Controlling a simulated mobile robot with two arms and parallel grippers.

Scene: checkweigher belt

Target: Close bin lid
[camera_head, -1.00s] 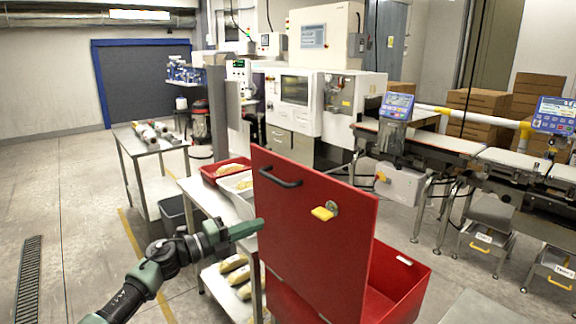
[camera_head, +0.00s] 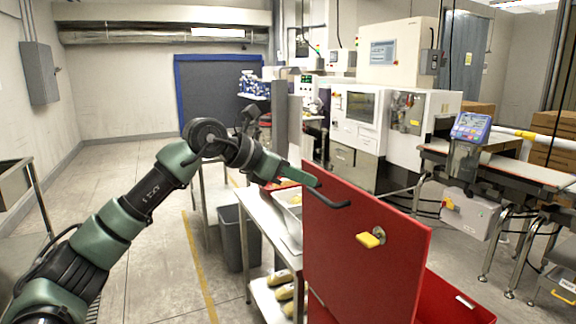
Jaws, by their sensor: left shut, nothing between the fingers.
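The red bin (camera_head: 460,300) stands at the lower right, partly cut off by the frame's bottom edge. Its red lid (camera_head: 365,235) is raised and stands upright. My left gripper (camera_head: 308,178) is shut and empty, at the lid's upper left edge close to the handle. I cannot tell whether it touches the lid. My right gripper is not in view.
A steel table (camera_head: 262,218) with a tray on top and loaves (camera_head: 284,289) on its lower shelf stands left of the bin. A grey waste bin (camera_head: 238,236) is beside it. The checkweigher conveyor (camera_head: 520,170) runs at the right. Open floor lies at the left.

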